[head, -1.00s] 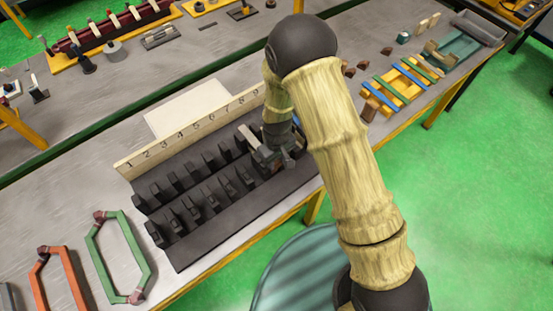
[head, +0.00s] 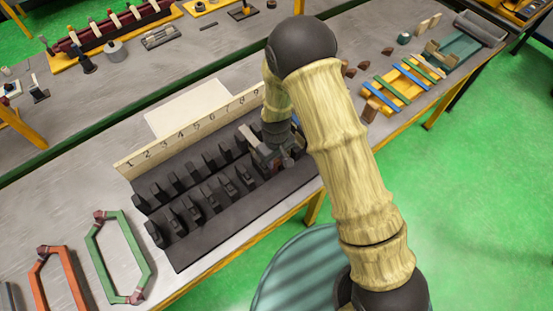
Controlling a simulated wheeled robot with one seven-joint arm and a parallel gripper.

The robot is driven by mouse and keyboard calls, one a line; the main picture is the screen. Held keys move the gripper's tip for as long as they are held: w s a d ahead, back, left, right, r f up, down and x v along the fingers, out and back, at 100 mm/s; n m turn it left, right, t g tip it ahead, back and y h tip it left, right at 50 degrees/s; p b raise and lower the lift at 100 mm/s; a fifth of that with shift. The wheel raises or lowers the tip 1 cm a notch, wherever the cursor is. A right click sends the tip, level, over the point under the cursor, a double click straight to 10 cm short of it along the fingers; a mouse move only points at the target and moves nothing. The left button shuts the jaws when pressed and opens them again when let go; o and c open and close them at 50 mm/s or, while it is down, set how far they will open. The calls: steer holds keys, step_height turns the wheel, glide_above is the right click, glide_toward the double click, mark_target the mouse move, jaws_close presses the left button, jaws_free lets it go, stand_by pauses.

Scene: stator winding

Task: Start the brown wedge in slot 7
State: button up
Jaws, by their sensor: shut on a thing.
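The dark stator block (head: 222,222) lies on the near bench, with rows of black teeth and slots between them. A pale strip numbered 1 to 9 (head: 190,131) stands along its back edge; the number 7 is right of its middle. My gripper (head: 277,163) is low over the right part of the block, among the teeth, roughly in line with numbers 7 and 8. It is shut on the brown wedge, which the jaws and arm hide from this view. I cannot tell whether the wedge touches the slot.
A rack with blue, green and yellow strips (head: 404,84) lies to the right, with small brown pieces (head: 348,68) beside it. A green coil (head: 123,257) and an orange coil (head: 58,279) lie at left. A pale sheet (head: 190,106) lies behind the strip.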

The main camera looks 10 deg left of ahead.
steer(key=shift+w+a, duration=0.3)
steer(key=shift+a, duration=0.1)
steer(key=o, duration=1)
steer(key=shift+o, duration=0.2)
steer(key=shift+r, duration=0.15)
step_height(320, 180, up, 17)
steer(key=b, duration=0.4)
steer(key=shift+b, duration=0.4)
steer(key=s+d+m+t, duration=0.1)
steer(key=s+d+m, duration=0.1)
steer(key=d, duration=0.7)
steer(key=s+d+r+m, duration=0.1)
steer(key=s+d+m, duration=0.2)
steer(key=d, duration=0.6)
steer(key=s+d+m+t+b, duration=0.1)
steer(key=s+d+m, duration=0.2)
steer(key=d, duration=0.6)
steer(key=shift+r+m+t, duration=0.25)
steer(key=shift+m+t, duration=0.05)
steer(key=shift+m, duration=0.7)
